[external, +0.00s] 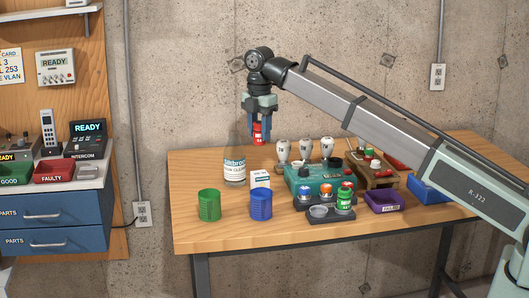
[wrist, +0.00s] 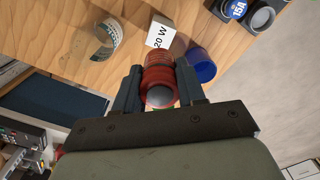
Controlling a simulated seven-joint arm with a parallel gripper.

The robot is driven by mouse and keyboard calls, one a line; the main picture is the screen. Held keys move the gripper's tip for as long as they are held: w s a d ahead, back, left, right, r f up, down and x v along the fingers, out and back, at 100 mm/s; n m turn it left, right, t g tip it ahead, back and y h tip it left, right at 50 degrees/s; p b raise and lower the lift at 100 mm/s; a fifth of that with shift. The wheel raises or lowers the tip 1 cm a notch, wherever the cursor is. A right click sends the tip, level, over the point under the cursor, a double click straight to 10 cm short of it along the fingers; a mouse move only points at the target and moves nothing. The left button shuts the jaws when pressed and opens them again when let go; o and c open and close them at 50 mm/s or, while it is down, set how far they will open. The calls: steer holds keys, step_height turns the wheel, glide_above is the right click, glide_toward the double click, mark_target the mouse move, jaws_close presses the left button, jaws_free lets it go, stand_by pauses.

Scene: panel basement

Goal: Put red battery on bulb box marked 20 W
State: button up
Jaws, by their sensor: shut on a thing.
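My gripper (external: 261,133) is shut on the red battery (external: 258,134) and holds it in the air above the wooden table. In the wrist view the red battery (wrist: 158,82) sits between the two fingers (wrist: 158,85), its round silver end toward the camera. The bulb box (external: 260,179) is a small white box on the table between the clear jar and the blue can. In the wrist view the box (wrist: 160,33) shows "20 W" and lies just past the battery, partly hidden by it. A gap shows between battery and box in the external view.
A clear labelled jar (external: 234,172), a green can (external: 209,205) and a blue can (external: 261,204) stand close around the box. A teal device (external: 314,178), several white bulbs (external: 305,149) and a dark tray (external: 329,211) are to the right. The table's front left (external: 185,225) is clear.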

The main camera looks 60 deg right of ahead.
mark_target(260, 122)
step_height(260, 122, down, 9)
steer(key=shift+f, duration=0.1)
stand_by(0.4)
steer(key=shift+f, duration=0.1)
steer(key=o, duration=1.1)
step_height(260, 122, up, 12)
steer(key=shift+r, duration=0.2)
